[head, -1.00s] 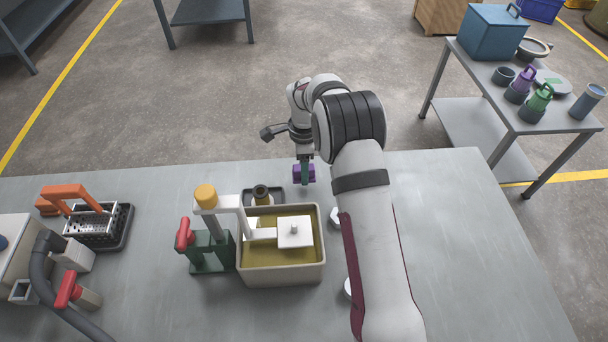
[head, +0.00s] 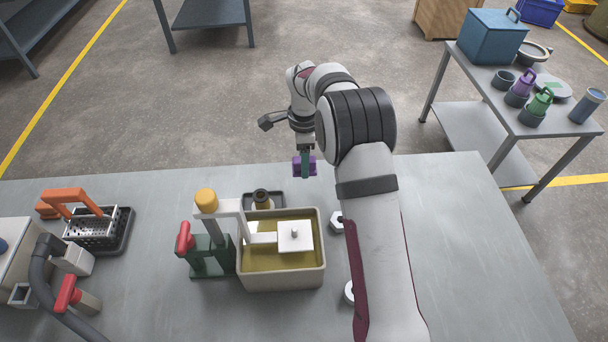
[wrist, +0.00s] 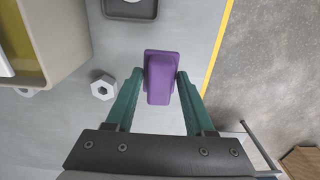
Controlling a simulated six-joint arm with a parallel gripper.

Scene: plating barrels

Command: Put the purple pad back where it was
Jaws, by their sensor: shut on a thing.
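The purple pad (head: 311,164) is held up at the table's far edge in the head view. In the wrist view the purple pad (wrist: 160,78) sits between the two green fingers of my gripper (wrist: 161,80), which are shut on its sides. In the head view my gripper (head: 305,164) points down with the pad at its tips. The pad looks raised above the grey table (head: 445,230), but its exact height is hard to tell.
A beige tank (head: 282,277) of yellowish liquid stands nearby, with a dark tray (head: 278,198) behind it. A green stand with a red handle (head: 185,237) is left of the tank. Hex nuts (wrist: 103,88) lie beside it. The table's right side is clear.

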